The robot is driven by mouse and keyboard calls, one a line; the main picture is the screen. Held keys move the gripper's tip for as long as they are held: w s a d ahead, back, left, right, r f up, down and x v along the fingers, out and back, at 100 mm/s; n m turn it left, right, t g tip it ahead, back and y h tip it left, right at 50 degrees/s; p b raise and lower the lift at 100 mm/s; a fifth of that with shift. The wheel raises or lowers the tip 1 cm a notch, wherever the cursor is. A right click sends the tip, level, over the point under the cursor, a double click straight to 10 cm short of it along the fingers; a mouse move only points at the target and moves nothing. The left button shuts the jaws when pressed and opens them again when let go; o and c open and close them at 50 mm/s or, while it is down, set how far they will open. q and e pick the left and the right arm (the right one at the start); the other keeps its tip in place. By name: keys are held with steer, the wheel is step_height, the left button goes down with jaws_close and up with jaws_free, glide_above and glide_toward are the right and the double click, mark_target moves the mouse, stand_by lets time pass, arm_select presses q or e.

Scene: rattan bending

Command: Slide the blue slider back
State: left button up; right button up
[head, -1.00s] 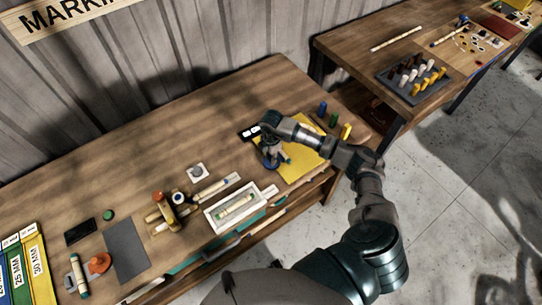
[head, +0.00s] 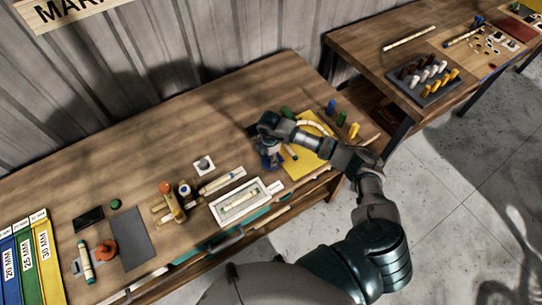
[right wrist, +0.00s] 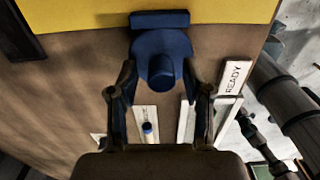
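The blue slider (right wrist: 161,58), a dark blue round piece with a knob and a flat bar behind it, lies at the edge of the yellow board (right wrist: 90,12) in the right wrist view. My right gripper (right wrist: 160,75) has its fingers spread on either side of the slider's round part; I cannot tell whether they touch it. In the head view my right gripper (head: 270,160) is low at the left edge of the yellow board (head: 302,170), and the arm hides most of the slider. My left gripper is not in view.
A white tray (head: 215,209) with a rattan piece lies left of the gripper. Green, blue and yellow pegs (head: 342,118) stand behind the board. A strip marked READY (right wrist: 236,78) is right of the slider. Bare wood (head: 130,150) lies to the left.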

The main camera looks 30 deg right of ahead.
step_height(320, 180, up, 12)
stand_by(0.6)
steer(key=shift+w+f, duration=0.1)
